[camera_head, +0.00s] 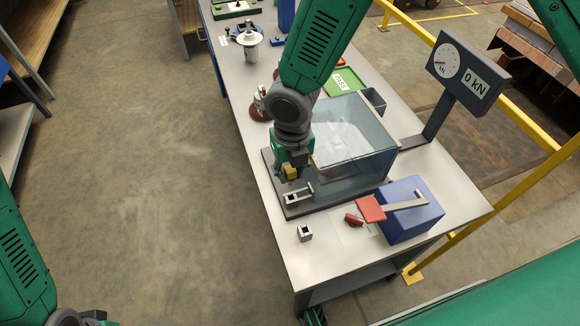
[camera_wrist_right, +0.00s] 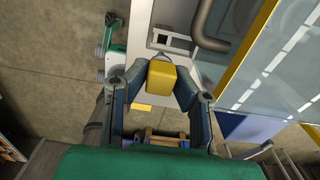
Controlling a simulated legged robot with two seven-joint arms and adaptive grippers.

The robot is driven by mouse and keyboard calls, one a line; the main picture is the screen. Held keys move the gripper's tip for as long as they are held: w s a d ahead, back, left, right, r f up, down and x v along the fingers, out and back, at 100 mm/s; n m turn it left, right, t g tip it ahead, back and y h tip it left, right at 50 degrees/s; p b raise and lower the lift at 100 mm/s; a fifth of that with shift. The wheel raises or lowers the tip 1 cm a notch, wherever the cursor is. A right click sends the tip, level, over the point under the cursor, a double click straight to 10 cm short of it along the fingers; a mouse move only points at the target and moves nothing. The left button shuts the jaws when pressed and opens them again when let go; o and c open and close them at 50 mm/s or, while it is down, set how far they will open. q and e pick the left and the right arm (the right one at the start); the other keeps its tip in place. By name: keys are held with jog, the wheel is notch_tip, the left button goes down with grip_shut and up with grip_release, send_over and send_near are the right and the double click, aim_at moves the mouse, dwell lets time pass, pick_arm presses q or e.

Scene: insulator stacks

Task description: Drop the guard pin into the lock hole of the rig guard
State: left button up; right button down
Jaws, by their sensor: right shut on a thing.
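The guard pin shows as a yellow block (camera_head: 291,173) in my right gripper (camera_head: 292,166), also seen in the wrist view as a yellow block (camera_wrist_right: 162,80) between the two dark fingers of the right gripper (camera_wrist_right: 162,92). The rig guard is a clear box (camera_head: 358,140) on a dark base plate (camera_head: 335,205). A grey lock bracket (camera_head: 298,194) with a square opening stands on the plate's front left, just below the pin. In the wrist view the bracket (camera_wrist_right: 172,41) lies just beyond the pin. My left gripper is not clearly in view.
A small grey square holder (camera_head: 305,233) stands on the table's front left. A blue box with a red-ended lever (camera_head: 410,208) sits at the front right.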

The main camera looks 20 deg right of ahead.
aim_at(291, 184)
jog(key=shift+d+f+b, duration=0.1)
jog(key=shift+f+b, duration=1.05)
jog(key=shift+f, duration=1.3)
jog(key=shift+p, duration=0.85)
jog(key=shift+f+b, duration=1.15)
jog(key=shift+f, duration=0.85)
jog(key=c, duration=1.3)
grip_release()
jog(key=shift+r, duration=0.15)
